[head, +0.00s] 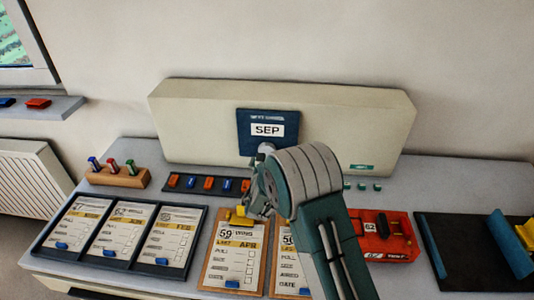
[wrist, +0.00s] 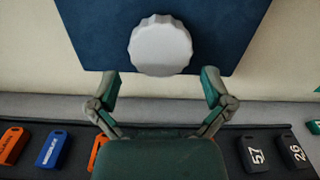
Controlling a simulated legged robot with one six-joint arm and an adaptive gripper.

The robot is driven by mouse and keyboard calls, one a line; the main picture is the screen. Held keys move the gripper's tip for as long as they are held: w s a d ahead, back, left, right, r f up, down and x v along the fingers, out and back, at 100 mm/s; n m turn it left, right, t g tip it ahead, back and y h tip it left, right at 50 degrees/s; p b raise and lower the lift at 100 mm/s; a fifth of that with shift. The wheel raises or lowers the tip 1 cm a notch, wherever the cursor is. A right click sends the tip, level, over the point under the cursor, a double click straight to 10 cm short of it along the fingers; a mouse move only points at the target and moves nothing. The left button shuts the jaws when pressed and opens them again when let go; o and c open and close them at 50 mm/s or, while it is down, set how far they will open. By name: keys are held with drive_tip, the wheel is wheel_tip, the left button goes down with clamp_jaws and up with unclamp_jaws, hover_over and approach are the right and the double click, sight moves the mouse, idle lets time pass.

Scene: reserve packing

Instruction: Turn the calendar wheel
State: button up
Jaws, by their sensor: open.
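The calendar wheel is a pale grey knob with a scalloped edge (wrist: 161,45), on a dark blue panel (wrist: 225,30) in the wrist view. In the head view the panel (head: 284,118) shows a white window reading SEP, and the wheel (head: 265,148) shows just below it, partly hidden by my arm. My gripper (wrist: 160,76) is open and empty in the wrist view. Its two fingers stand apart, one to each lower side of the wheel, with a gap on both sides. I cannot tell how far in front of the wheel the fingertips are.
A dark tray of coloured tags (head: 208,185) lies below the panel. Clipboards with cards (head: 233,251) lie in front of it. A wooden rack of stamps (head: 118,177) stands left, a red box (head: 385,235) right. The cream housing (head: 200,125) stands behind.

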drive_tip(key=shift+w, duration=1.8)
drive_tip(key=c, duration=0.8)
drive_tip(key=shift+c, duration=0.2)
drive_tip(key=shift+n, duration=0.3)
drive_tip(key=n, duration=0.5)
drive_tip(key=shift+d+r, duration=0.1)
drive_tip(key=n, duration=0.6)
drive_tip(key=shift+s+n, duration=0.1)
drive_tip(key=shift+n, duration=0.2)
